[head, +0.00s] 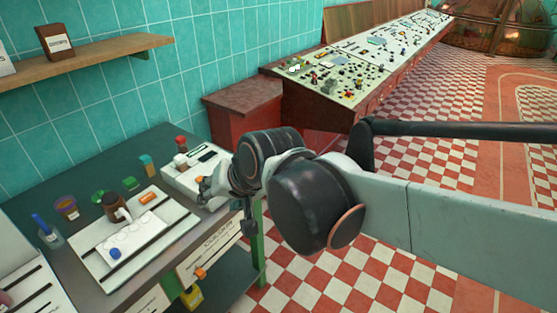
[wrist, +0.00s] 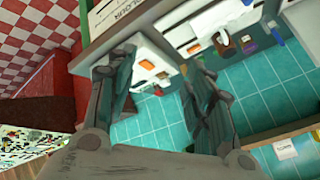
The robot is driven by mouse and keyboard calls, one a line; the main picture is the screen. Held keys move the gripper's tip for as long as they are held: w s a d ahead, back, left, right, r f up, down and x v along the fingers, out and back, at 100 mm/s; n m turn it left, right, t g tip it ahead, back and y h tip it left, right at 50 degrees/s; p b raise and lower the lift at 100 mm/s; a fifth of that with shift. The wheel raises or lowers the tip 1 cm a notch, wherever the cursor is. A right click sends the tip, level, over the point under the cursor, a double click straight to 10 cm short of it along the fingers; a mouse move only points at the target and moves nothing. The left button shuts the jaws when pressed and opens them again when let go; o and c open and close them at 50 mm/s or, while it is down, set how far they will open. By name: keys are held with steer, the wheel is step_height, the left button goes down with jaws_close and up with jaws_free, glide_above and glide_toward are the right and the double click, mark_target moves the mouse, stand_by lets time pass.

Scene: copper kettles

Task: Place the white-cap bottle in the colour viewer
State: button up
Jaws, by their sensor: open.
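A dark brown bottle (head: 113,206) with a white part, possibly its cap, is at the white tray on the bench; it also shows in the wrist view (wrist: 224,39). A white unit (head: 178,178) with dark slots, likely the colour viewer, sits at the bench's right end, above a front label beginning "COLOUR" (head: 218,236). My gripper (head: 225,205) is open and empty near this unit's right side, away from the bottle. In the wrist view its two fingers (wrist: 160,65) are spread, with the bench beyond. My gripper partly covers the unit.
The white tray (head: 165,240) holds a pale rack with round spots. Blue (head: 115,253) and orange (head: 147,198) pieces lie there. A wooden shelf (head: 100,58) hangs above. Checked floor is open at right.

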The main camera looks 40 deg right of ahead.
steer(key=s+d+f+n+h, duration=0.1)
steer(key=s+n, duration=0.5)
steer(key=s, duration=0.1)
steer(key=shift+s+d+f+g, duration=0.15)
steer(key=shift+s+d+g, duration=0.15)
steer(key=shift+g, duration=0.1)
